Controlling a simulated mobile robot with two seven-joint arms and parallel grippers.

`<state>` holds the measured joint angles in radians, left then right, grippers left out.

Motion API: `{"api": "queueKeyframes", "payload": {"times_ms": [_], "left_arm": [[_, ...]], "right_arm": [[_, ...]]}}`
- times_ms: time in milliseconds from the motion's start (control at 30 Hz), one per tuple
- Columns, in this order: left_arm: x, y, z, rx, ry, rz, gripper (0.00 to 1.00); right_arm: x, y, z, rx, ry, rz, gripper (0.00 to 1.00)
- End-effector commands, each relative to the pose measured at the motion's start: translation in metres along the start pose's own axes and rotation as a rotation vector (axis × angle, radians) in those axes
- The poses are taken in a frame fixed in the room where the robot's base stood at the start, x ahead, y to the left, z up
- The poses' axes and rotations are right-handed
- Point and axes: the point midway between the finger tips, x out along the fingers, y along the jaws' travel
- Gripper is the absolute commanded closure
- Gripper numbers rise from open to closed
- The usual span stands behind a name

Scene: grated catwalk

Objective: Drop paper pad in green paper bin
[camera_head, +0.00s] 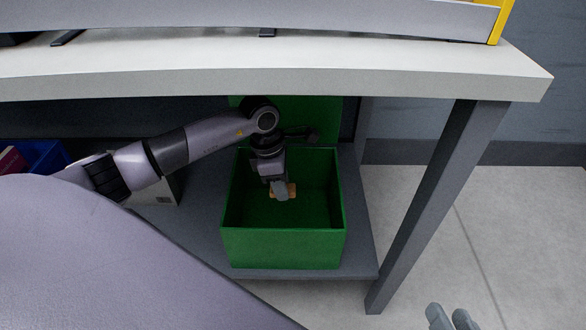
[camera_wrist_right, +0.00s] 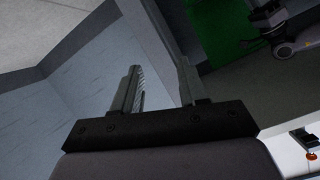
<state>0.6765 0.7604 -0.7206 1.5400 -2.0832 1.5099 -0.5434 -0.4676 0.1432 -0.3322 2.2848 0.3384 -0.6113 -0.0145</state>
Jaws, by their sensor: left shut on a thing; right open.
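The green paper bin (camera_head: 284,245) stands on the low shelf under the table, its open top facing up. My left gripper (camera_head: 281,192) is inside the bin's opening, pointing down. It is shut on the paper pad (camera_head: 291,188), a small orange-tan piece showing beside the fingers. The fingers hide part of the pad, and I cannot tell whether it touches the bin floor. My right gripper (camera_head: 452,318) is at the bottom right of the head view, away from the bin. In the right wrist view its two fingers (camera_wrist_right: 160,88) are apart with nothing between them.
The table top (camera_head: 300,80) overhangs the bin. A grey table leg (camera_head: 425,200) stands right of the bin. The low shelf (camera_head: 200,215) carries a blue container (camera_head: 45,155) at the left. The floor (camera_head: 500,220) on the right is clear.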

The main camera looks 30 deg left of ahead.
Motion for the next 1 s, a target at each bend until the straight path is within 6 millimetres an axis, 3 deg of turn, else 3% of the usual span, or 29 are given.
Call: {"api": "queueKeyframes", "payload": {"times_ms": [500, 1000], "left_arm": [[0.036, 0.000, -0.008, -0.002, 0.000, -0.001, 0.93], [0.039, 0.000, -0.008, -0.001, 0.000, -0.001, 0.93]], "right_arm": [[-0.009, 0.015, 0.004, -0.123, 0.072, 0.057, 0.57], [-0.013, 0.017, 0.001, -0.152, 0.089, 0.069, 0.57]]}}
